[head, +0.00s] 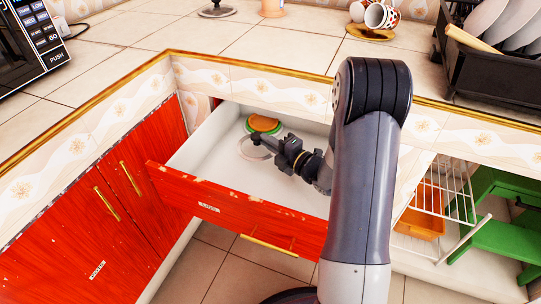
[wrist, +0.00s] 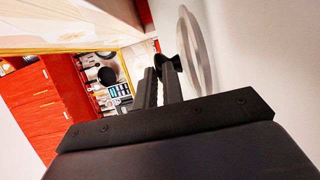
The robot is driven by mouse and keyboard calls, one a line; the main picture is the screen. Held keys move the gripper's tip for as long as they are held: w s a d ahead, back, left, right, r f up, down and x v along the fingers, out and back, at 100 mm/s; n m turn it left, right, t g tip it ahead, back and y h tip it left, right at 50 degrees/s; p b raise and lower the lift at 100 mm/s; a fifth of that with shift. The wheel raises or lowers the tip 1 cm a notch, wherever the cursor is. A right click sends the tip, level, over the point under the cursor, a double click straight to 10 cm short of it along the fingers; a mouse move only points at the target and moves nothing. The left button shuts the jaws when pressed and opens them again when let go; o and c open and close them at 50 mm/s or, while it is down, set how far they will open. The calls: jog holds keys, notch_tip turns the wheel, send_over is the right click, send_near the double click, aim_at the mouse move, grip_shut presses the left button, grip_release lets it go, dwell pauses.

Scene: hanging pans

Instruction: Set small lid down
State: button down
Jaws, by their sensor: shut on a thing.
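The small lid, a clear disc with a pale rim and a dark knob, shows in the head view (head: 252,152) inside the open drawer (head: 192,148). My gripper (head: 268,143) reaches into the drawer from the right and is shut on the lid's knob. In the wrist view, the fingers (wrist: 160,82) meet the black knob, and the lid's rim (wrist: 203,58) lies close along the pale drawer surface. I cannot tell whether the lid touches the drawer floor.
A round orange and green thing (head: 264,123) lies in the drawer just behind the lid. The drawer's red front (head: 240,212) stands pulled out, and the counter edge (head: 250,90) runs above its back. The drawer's right part is hidden by my arm.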

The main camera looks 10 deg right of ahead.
aim_at(270, 154)
notch_tip(270, 154, down, 4)
jog(key=shift+r+b, duration=0.1)
jog(key=shift+b, duration=0.35)
jog(key=shift+r, duration=0.1)
jog(key=shift+f+b, duration=0.65)
jog(key=shift+b, duration=0.35)
jog(key=c, duration=1.5)
grip_release()
jog(key=shift+c, duration=0.2)
jog(key=shift+r, duration=0.15)
